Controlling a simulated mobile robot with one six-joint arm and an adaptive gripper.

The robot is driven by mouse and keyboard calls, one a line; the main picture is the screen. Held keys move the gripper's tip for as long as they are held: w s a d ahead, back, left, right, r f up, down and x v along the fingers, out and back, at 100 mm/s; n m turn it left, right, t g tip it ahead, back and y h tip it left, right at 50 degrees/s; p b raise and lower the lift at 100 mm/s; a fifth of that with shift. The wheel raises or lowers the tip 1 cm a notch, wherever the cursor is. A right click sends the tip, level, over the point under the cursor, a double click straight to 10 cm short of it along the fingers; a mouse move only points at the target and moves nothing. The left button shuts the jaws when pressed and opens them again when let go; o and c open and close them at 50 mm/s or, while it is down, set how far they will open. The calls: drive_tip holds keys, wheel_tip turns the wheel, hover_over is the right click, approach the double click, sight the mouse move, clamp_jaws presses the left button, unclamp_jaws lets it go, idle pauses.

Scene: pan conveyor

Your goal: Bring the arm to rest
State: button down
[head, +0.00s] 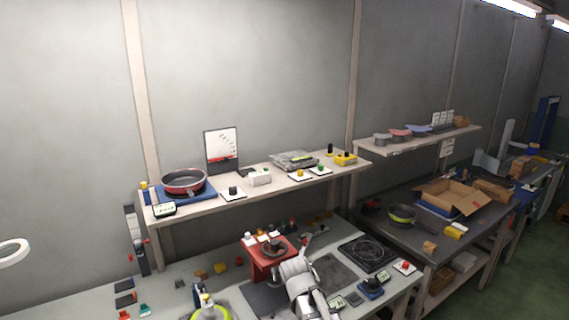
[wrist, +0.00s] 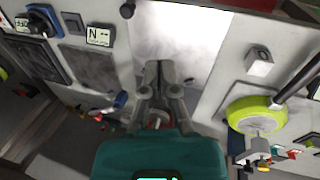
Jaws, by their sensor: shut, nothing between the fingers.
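My gripper (wrist: 159,72) shows in the wrist view with its two grey fingers together and nothing between them. It points over the bench, above a pale panel. In the head view my arm reaches over the front bench (head: 177,292) beside a red stand (head: 258,262); the fingertips cannot be made out there. A pan with a lime-green rim (wrist: 250,115) lies to the right of the gripper in the wrist view, apart from it.
A black hob plate (head: 367,253) and a red button box (head: 405,267) lie right of my arm. A shelf behind holds a red pan (head: 184,181). A side bench bears a green-rimmed pan (head: 402,215) and an open cardboard box (head: 447,197).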

drive_tip(key=s+d+m+g+y, duration=0.2)
drive_tip(key=s+d+m, duration=0.5)
drive_tip(key=s+d, duration=0.2)
drive_tip(key=shift+s+d+f+y, duration=0.15)
drive_tip(key=shift+d+f+y, duration=0.2)
drive_tip(key=shift+d, duration=0.25)
